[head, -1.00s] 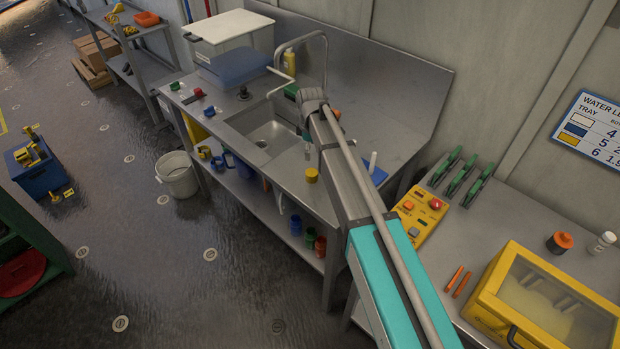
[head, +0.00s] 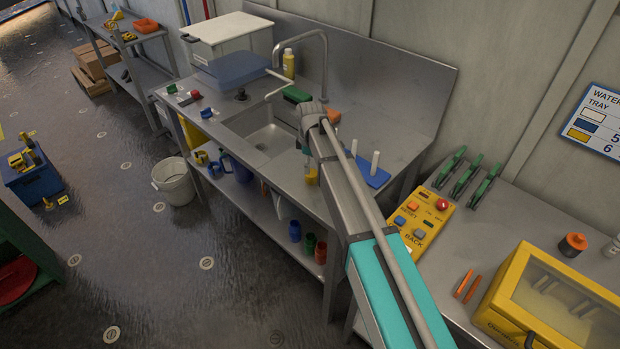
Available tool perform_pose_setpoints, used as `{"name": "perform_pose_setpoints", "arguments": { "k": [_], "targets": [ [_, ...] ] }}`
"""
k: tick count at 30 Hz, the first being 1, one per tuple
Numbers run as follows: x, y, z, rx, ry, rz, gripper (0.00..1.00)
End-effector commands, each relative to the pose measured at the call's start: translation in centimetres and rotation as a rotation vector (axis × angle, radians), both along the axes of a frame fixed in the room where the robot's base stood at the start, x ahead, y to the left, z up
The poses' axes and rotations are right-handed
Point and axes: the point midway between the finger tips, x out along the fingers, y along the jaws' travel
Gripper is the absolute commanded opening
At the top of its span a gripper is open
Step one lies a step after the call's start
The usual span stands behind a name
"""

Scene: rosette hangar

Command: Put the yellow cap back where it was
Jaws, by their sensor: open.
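The yellow cap (head: 312,176) is at the front edge of the steel sink bench (head: 262,172), right of the basin. My arm partly covers it. My gripper (head: 306,147) is at the far end of my arm, over the bench just right of the basin. It is open, close above the cap in the picture. The wrist hides most of the fingers, and I cannot tell whether they touch the cap.
A blue tray (head: 378,178) with two white pegs stands right of my arm. A tall tap (head: 326,62) and a yellow bottle (head: 289,64) stand behind the basin. A yellow control box (head: 422,220) and a yellow case (head: 505,290) are on the right bench.

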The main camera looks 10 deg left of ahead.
Motion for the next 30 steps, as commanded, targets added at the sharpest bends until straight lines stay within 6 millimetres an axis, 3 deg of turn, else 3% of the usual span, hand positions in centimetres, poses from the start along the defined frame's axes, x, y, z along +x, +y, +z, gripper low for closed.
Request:
{"name": "perform_pose_setpoints", "arguments": {
  "k": [14,30],
  "targets": [
    [0.0,0.0,-0.4,0.000,0.000,0.001,1.00],
    [0.1,-0.1,-4.3,0.000,0.000,0.001,1.00]
  ]
}}
